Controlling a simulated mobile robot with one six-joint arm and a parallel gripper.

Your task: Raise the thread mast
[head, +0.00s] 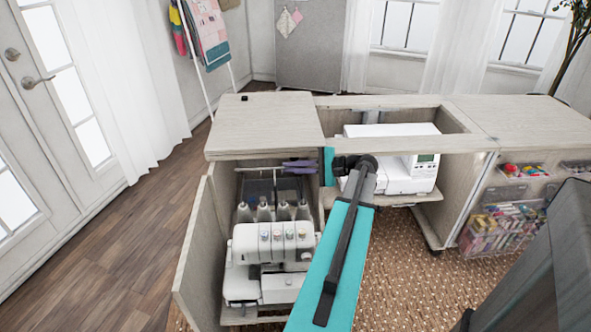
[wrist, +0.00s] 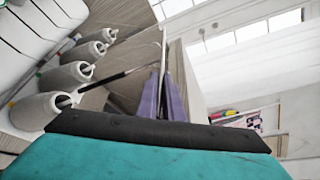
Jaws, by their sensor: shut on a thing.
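The thread mast (head: 274,187) is a thin upright rod behind the white serger (head: 272,262), among its grey thread cones. A thin dark rod (wrist: 105,81) rises past the cones in the wrist view, and a thin pale bar (wrist: 163,46) shows by the fingertips. My gripper (head: 286,166) reaches in from the right, under the cabinet top, at the mast's upper end. Its two purple fingers show close together in the wrist view (wrist: 158,75), shut on the mast. The exact grip point is too small to see clearly.
The cabinet top (head: 262,122) lies just above my gripper. The open door (head: 196,256) stands left of the serger. A white sewing machine (head: 400,180) sits in the bay to the right. Thread cones (wrist: 71,76) stand close to the left of my fingers.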

